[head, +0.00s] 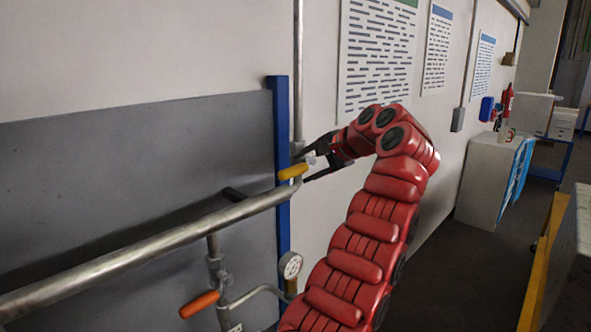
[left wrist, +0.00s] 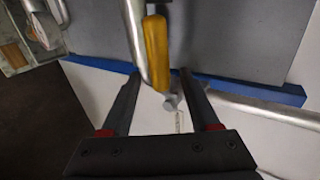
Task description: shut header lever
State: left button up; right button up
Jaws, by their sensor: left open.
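A yellow lever (head: 293,172) sits at the far end of the thick grey header pipe (head: 150,251), close to the blue upright. My left gripper (head: 306,167) is open, with its fingers pointing at the lever from the right. In the left wrist view, the yellow lever (left wrist: 156,52) appears between the two fingertips of the left gripper (left wrist: 159,75), with a gap on each side, and runs roughly along the pipe (left wrist: 134,42). A grey valve fitting (left wrist: 172,102) shows at the lever's near end. I cannot see my right gripper.
An orange lever (head: 200,304) is on a lower pipe, with a round gauge (head: 290,265) to its right. A blue upright (head: 280,140) edges a grey panel (head: 130,150) behind the pipe. A white cabinet (head: 488,180) stands at the right; the floor before it is clear.

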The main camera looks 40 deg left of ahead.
pick_arm(q)
jog(key=p+v, duration=0.4)
jog(key=v, duration=0.8)
jog(key=shift+p, duration=0.4)
